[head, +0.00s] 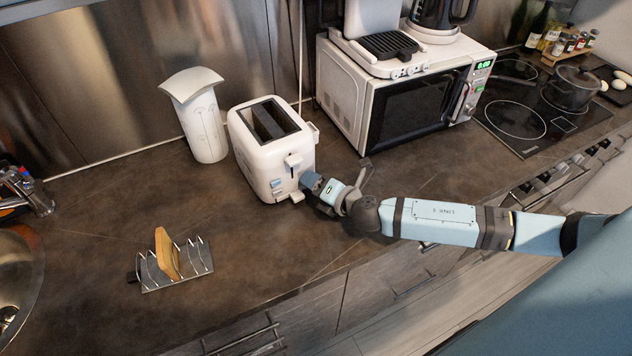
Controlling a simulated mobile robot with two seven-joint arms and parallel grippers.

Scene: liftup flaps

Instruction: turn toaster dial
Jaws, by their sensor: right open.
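The white toaster (250,150) stands upright on the dark counter, with two dark slots on top. Its front end faces right and carries a white lever (292,160) and blue-grey buttons (278,184). I cannot make out the dial; my right gripper covers part of the toaster's lower front. My right gripper (316,184) is open, close against the right side of that front end. Whether it touches the toaster I cannot tell. My left gripper is not in view.
A white paper-roll-like holder (206,128) stands left of the toaster. A white microwave (400,100) stands behind on the right, with a grill on top. A toast rack (178,262) holding bread sits front left. A hob (515,120) with a pot is far right. The front-middle counter is clear.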

